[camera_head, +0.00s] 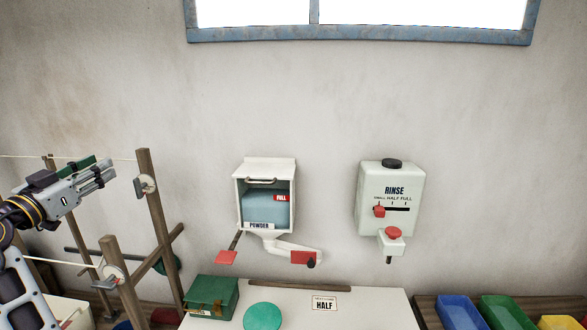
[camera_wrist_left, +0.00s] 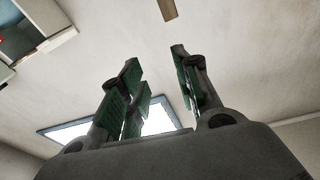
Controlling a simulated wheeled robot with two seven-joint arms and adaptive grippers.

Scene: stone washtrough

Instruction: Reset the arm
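My left gripper (camera_head: 108,172) is raised at the left in the head view, in front of the wooden drying frame, with its fingers pointing right. In the left wrist view its green-padded fingers (camera_wrist_left: 160,62) stand apart with nothing between them, so it is open and empty. Part of my left arm shows below it at the lower left. My right gripper is not in view.
A wooden frame with lines (camera_head: 157,215) stands close by my left gripper. A powder dispenser (camera_head: 264,165) and a rinse dispenser (camera_head: 405,170) hang on the wall. Below are a green box (camera_head: 211,296), a green disc (camera_head: 262,316) and coloured bins (camera_head: 458,312). Wall space between the dispensers is clear.

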